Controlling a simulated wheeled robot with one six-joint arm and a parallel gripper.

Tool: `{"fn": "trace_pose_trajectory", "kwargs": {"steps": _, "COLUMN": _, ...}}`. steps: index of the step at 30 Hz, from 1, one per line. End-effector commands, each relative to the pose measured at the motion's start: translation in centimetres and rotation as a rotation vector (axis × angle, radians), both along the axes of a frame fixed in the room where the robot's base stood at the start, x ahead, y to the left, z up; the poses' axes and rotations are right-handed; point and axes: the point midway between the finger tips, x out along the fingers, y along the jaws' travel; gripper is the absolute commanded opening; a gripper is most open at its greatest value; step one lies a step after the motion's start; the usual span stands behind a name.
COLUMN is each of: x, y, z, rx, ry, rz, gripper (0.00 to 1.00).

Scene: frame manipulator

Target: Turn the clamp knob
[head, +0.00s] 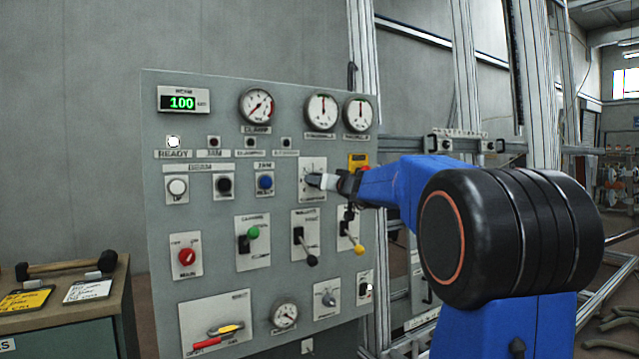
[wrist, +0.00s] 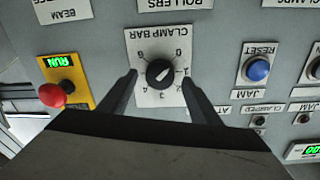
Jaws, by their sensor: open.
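The clamp knob (wrist: 159,73) is a round black dial on a white plate (wrist: 150,45) marked CLAMP BAR. The plate appears upside down in the wrist view, with digits around the knob. In the head view the same plate (head: 312,166) sits right of the blue button, and my gripper partly covers the knob. My gripper (wrist: 159,83) is open, with one dark finger on each side of the knob. Whether either finger touches it I cannot tell. In the head view my gripper (head: 322,181) reaches the panel from the right.
The grey panel (head: 270,205) carries the blue RESET button (wrist: 257,70) beside the knob plate and a red button (wrist: 53,94) on a yellow plate on the other side. Levers with green, black and yellow knobs (head: 253,232) lie below. A bench with a mallet (head: 65,268) stands left.

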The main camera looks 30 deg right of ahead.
Motion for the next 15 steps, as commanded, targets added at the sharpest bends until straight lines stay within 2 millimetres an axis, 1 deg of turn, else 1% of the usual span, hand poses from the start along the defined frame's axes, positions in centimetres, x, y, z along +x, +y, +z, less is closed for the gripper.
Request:
{"fn": "trace_pose_trajectory", "kwargs": {"steps": 1, "x": -0.9, "y": 0.0, "z": 0.1, "rx": 0.000, "ry": -0.002, "rz": -0.001, "gripper": 0.57}}
{"fn": "trace_pose_trajectory", "kwargs": {"steps": 15, "x": -9.6, "y": 0.1, "z": 0.0, "rx": -0.002, "ry": -0.001, "rz": -0.002, "gripper": 0.57}}
